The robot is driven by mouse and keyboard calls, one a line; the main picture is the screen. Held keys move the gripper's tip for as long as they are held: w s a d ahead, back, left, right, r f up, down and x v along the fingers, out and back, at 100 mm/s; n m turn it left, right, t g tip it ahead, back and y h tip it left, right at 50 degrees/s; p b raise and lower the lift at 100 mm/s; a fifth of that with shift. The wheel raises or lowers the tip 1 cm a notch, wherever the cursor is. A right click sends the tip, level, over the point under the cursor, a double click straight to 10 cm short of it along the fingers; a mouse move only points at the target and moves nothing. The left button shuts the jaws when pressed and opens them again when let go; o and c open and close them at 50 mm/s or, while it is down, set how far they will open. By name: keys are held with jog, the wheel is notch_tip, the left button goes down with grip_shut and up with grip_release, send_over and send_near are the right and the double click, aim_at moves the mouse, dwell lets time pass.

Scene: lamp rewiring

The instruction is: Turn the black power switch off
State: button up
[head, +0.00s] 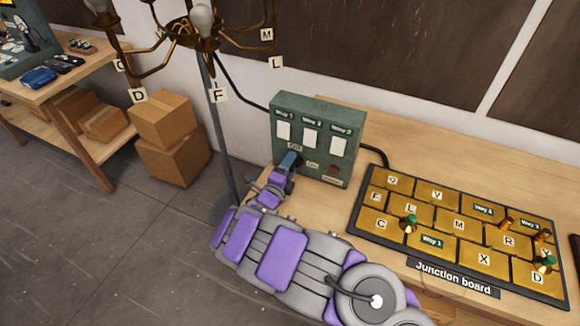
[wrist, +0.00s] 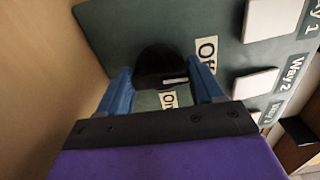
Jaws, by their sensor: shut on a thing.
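The black power switch (wrist: 160,62) is a dark round knob with a small white mark on the green control box (head: 322,112). In the wrist view it sits between the two blue fingers of my gripper (wrist: 161,72), which is shut on it. An Off label (wrist: 206,50) is to the right of the knob, and a partly covered On label (wrist: 168,99) is below it. The white mark lies toward the lower right of the knob. In the head view my gripper (head: 288,164) reaches the box's lower left front and hides the knob.
The box has three white switches marked Way 1 to Way 3. A junction board (head: 470,245) with gold lettered tiles and green pegs lies to the right on the wooden table (head: 430,150). A chandelier (head: 200,35) hangs behind on a grey pole. Cardboard boxes (head: 172,140) stand left.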

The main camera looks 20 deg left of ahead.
jog(key=shift+s+a+f+n, duration=0.1)
jog(key=shift+a+n, duration=0.1)
jog(key=shift+n, duration=0.2)
jog(key=o, duration=1.1)
jog(key=shift+a+f, duration=0.1)
jog(key=shift+a, duration=0.15)
jog(key=shift+c, duration=0.2)
jog(key=shift+d, duration=0.2)
jog(key=shift+s+d, duration=0.1)
jog(key=shift+s, duration=0.05)
jog(key=s+p, duration=0.1)
jog(key=s, duration=0.4)
jog(key=s+a+p, duration=0.1)
jog(key=s, duration=0.4)
jog(key=s+p, duration=0.2)
jog(key=s, duration=0.3)
jog(key=shift+s+a, duration=0.2)
jog(key=shift+a, duration=0.15)
jog(key=shift+s, duration=0.7)
jog(key=shift+a, duration=0.1)
